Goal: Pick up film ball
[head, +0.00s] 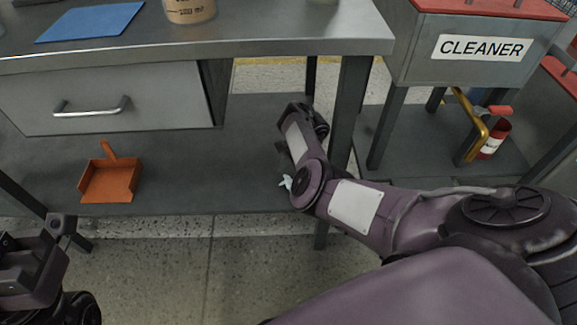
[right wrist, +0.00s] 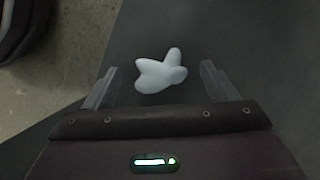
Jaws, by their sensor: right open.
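The film ball (right wrist: 160,72) is a small, pale, lumpy piece lying on the dark lower shelf. It shows in the head view as a small light patch (head: 286,182) beside my right arm, which partly hides it. In the right wrist view, my right gripper (right wrist: 160,70) is open, with one finger to each side of the ball's place in the picture. The ball appears apart from both fingers. My right fingers are mostly hidden in the head view. Part of my left gripper (head: 35,262) shows at the lower left, away from the ball; its opening is unclear.
My right arm reaches under a metal bench (head: 290,35) with a drawer (head: 95,105), close to a bench leg (head: 346,125). An orange dustpan (head: 110,182) lies on the lower shelf (head: 210,170).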

